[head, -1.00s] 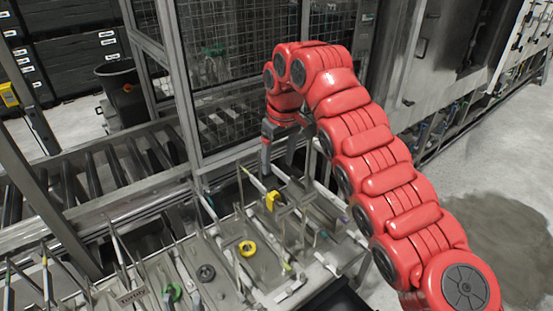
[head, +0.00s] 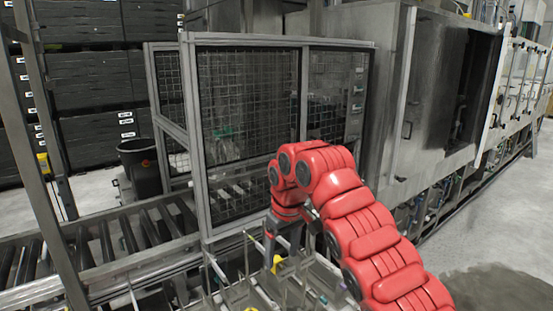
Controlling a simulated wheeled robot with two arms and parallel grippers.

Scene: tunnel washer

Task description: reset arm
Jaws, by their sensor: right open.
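My right arm, red and jointed, reaches in from the lower right of the head view. Its gripper (head: 283,243) points down over the metal rack (head: 240,292) with upright rods at the bottom of the picture. The jaws are open, and I see nothing held between them. A yellow clip (head: 277,263) on the rack shows just below the gripper. The fingertips are dark and small, so I cannot tell whether they touch a rod. My left gripper is not in view.
A mesh guard cage (head: 245,110) stands behind the gripper. A roller conveyor (head: 105,245) runs along the left. A black bin (head: 140,165) and stacked dark crates (head: 85,70) are behind it. The steel washer (head: 385,110) stands right, with open floor before it.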

